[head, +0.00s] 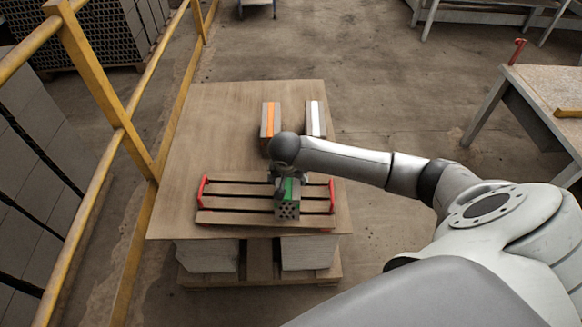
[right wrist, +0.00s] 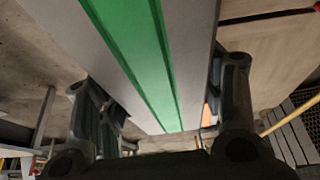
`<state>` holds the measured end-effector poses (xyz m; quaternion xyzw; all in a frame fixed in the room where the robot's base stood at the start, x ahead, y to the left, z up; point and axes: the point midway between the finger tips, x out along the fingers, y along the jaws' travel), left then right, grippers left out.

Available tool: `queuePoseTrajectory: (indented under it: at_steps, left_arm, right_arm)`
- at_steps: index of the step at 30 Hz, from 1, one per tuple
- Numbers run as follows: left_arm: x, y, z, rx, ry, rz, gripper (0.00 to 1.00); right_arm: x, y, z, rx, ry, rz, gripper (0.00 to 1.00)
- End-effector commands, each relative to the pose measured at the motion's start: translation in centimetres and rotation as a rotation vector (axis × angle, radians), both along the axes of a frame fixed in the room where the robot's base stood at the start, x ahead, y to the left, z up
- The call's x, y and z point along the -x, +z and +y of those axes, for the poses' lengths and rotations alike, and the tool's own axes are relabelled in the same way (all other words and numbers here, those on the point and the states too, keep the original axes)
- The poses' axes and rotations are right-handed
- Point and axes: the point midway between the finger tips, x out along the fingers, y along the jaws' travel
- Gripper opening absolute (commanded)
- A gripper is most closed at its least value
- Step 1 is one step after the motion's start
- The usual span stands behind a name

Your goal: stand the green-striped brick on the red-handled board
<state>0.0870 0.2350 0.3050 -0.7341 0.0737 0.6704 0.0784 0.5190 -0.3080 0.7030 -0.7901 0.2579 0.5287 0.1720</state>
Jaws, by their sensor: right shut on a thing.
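The green-striped brick (head: 288,210) is grey with a green stripe along its top and holes in its end face. My right gripper (head: 283,181) is shut on it from above, with one finger on each side. In the right wrist view the striped face of the brick (right wrist: 150,65) runs between the two fingers. The red-handled board (head: 232,203) is a slatted wooden board with a red handle at each end. The brick appears over its right half; I cannot tell whether it touches the slats. My left gripper is not in view.
An orange-striped brick (head: 270,120) and a white-striped brick (head: 315,119) stand farther back on the wooden tabletop (head: 210,130). A yellow railing (head: 105,95) runs along the left. A workbench (head: 545,90) is at the right. The tabletop's back left is clear.

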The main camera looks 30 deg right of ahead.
Motion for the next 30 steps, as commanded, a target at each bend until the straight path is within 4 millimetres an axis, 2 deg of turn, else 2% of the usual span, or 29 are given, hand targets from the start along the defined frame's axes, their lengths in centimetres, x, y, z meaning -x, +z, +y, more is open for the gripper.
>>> queuePoseTrajectory:
  at_steps: [10, 17, 29, 30]
  left_arm:
    - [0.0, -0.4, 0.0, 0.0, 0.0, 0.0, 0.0]
    - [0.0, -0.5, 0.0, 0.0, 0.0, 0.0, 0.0]
    - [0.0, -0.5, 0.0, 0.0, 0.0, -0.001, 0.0]
    - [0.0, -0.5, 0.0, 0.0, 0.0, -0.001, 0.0]
  right_arm:
    - [-1.2, -2.2, -1.8, 0.002, -0.001, -0.005, 0.03]
    - [-1.2, -4.8, -1.7, 0.0, 0.002, -0.006, 0.03]
    - [-1.1, -5.3, -1.6, -0.001, 0.001, -0.006, 0.03]
    - [-0.9, -5.5, -1.6, 0.0, 0.001, 0.0, 0.65]
